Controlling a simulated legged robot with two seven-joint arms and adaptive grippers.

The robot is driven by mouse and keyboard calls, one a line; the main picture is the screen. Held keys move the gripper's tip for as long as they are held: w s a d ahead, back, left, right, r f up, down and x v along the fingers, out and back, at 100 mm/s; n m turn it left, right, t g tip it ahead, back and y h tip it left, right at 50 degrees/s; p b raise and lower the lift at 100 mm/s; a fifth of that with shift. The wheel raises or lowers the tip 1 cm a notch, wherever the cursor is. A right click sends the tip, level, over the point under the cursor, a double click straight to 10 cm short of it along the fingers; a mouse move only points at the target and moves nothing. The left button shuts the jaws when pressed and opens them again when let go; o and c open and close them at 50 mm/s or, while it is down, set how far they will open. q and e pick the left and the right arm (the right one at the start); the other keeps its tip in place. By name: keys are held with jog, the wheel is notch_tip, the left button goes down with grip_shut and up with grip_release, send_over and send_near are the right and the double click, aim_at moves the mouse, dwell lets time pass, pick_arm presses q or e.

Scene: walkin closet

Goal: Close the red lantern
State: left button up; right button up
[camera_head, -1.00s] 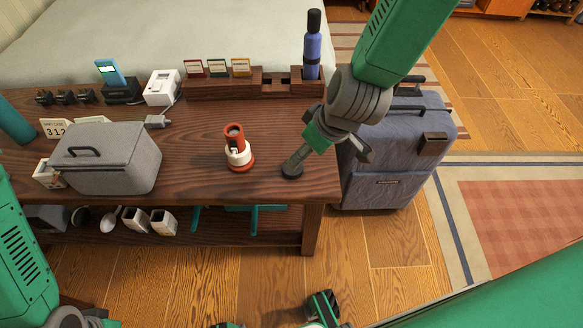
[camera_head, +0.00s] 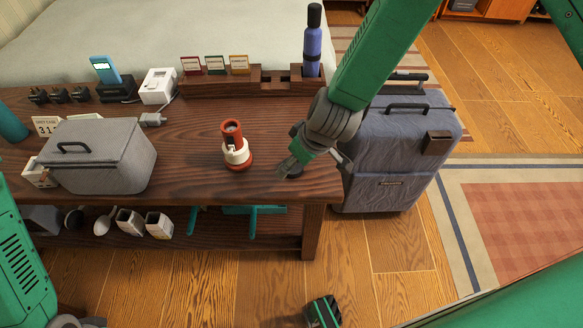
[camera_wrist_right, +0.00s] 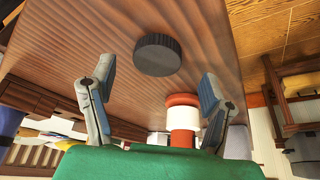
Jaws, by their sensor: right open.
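The red lantern (camera_head: 232,134) stands upright on the dark wooden table, with a cream band around its lower part and a red base. In the right wrist view the lantern (camera_wrist_right: 182,118) appears beyond the fingers, nearer the right-hand one. My right gripper (camera_head: 288,164) is just right of the lantern in the head view, low over the table and apart from it. Its two fingers are spread and empty. A small dark round disc (camera_wrist_right: 157,55) lies on the table by the gripper; in the head view the gripper partly hides it. My left gripper cannot be made out.
A grey lidded box (camera_head: 99,165) sits to the left on the table (camera_head: 190,185). A wooden rack (camera_head: 215,85) with cards and a blue bottle (camera_head: 312,50) is at the back. A grey-blue suitcase (camera_head: 395,150) stands right of the table.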

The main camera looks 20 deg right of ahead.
jog(key=b+x, duration=0.1)
jog(key=x, duration=0.2)
jog(key=shift+w+d+f, duration=0.1)
jog(key=shift+d+f, duration=0.05)
jog(key=c, duration=0.9)
notch_tip(320, 180, up, 10)
jog(key=p, duration=0.4)
